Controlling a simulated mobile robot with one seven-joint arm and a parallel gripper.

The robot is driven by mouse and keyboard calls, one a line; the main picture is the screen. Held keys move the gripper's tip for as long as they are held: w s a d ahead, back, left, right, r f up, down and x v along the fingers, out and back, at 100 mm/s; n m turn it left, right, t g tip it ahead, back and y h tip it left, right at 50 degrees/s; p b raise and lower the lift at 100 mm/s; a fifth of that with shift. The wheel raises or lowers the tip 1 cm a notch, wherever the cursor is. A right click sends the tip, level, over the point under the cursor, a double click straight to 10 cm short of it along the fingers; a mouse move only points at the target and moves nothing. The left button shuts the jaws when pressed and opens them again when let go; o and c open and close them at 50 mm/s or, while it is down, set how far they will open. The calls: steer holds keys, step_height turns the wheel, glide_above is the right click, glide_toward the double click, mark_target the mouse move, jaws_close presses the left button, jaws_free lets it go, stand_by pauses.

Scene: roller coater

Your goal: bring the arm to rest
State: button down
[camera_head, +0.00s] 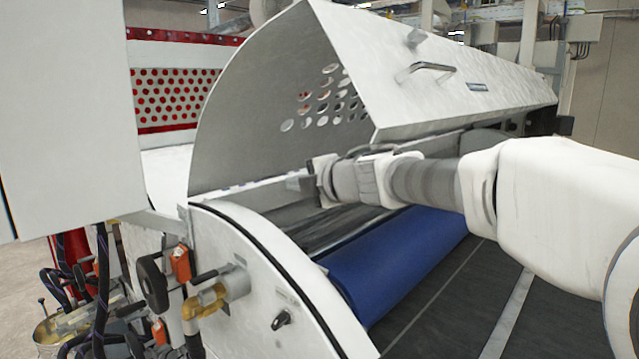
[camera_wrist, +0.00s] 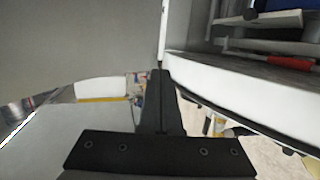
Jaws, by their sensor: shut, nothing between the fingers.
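My arm reaches in from the right in the head view, stretched out level over the blue roller (camera_head: 395,262). My gripper (camera_head: 298,183) points left, under the raised white hood (camera_head: 450,72) of the roller coater and near its white end panel (camera_head: 262,268). The fingers are shut and empty. In the wrist view my gripper (camera_wrist: 160,76) shows as two dark fingers pressed together, with nothing between them. I cannot tell from the pictures whether the fingertips touch the machine.
The hood's perforated side plate (camera_head: 275,95) stands close above my gripper. A dark slatted bed (camera_head: 450,300) lies below my arm. Hoses and a yellow fitting (camera_head: 205,302) stick out at the lower left. In the wrist view a white machine edge (camera_wrist: 250,95) runs close by on the right.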

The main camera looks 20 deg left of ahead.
steer(key=w+d+m+t+h+b, duration=0.1)
steer(key=d+m+t+h+b, duration=0.2)
steer(key=d+m, duration=0.65)
steer(key=w+d+m+t+h, duration=0.1)
steer(key=d+m+t+h, duration=0.35)
steer(key=d, duration=1.05)
steer(key=s+d+f+m+g+h+b, duration=0.1)
steer(key=s+d+f+m+h, duration=0.1)
steer(key=d, duration=0.3)
steer(key=s+d+f+m+g+h, duration=0.1)
steer(key=s+d+f+m+h, duration=0.15)
steer(key=d, duration=0.25)
steer(key=s+d+f+m+g+h+b, duration=0.2)
steer(key=s+d+f+m+g, duration=0.2)
steer(key=s+d+f+m, duration=0.55)
steer(key=s+f+m+g+y+b, duration=0.1)
steer(key=s+f+m+g, duration=0.1)
steer(key=s+f, duration=0.8)
steer(key=s+g, duration=0.1)
steer(key=s, duration=0.3)
steer(key=shift+s+d+f, duration=0.15)
steer(key=shift+d+f, duration=0.05)
steer(key=shift+f, duration=0.15)
steer(key=shift+g, duration=0.25)
